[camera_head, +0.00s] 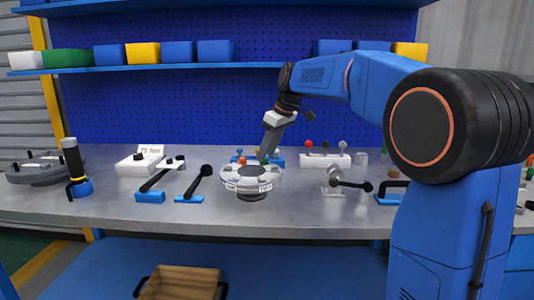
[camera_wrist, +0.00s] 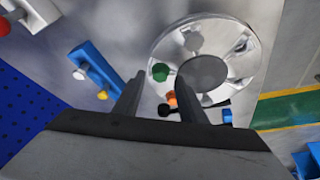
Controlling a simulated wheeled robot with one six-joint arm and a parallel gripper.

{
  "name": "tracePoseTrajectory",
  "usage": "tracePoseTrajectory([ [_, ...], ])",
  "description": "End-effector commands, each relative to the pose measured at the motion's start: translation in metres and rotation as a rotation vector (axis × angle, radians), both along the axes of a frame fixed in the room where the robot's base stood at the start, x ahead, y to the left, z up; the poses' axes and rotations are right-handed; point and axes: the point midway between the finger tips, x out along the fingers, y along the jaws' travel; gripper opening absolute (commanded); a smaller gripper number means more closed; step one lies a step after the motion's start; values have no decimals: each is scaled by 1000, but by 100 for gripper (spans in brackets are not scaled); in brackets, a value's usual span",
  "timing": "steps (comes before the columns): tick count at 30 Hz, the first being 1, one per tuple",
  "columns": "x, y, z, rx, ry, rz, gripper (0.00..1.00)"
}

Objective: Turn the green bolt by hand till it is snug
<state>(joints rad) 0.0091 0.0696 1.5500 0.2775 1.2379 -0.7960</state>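The flanged shell (camera_head: 250,187) is a round silver piece on a short dark stand at the middle of the bench. It also shows in the wrist view (camera_wrist: 243,62) as a ring around a dark grey centre. The green bolt (camera_wrist: 160,72) has a round head near the ring's edge. In the head view it is mostly hidden by my gripper (camera_head: 264,156). In the wrist view my gripper (camera_wrist: 161,80) is open, with one finger on each side of the green bolt. A gap shows between head and fingers; I cannot tell their height difference.
A blue rack (camera_wrist: 97,68) stands beside the shell. A white rack (camera_head: 325,160) with coloured knobs stands behind.

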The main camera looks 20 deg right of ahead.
Motion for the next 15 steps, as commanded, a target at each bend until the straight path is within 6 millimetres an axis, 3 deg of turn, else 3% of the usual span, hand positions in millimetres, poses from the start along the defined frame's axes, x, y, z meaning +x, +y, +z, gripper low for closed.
tracePoseTrajectory([
  [12,2,2,-7,0,0,0,38],
  [15,2,2,-7,0,0,0,14],
])
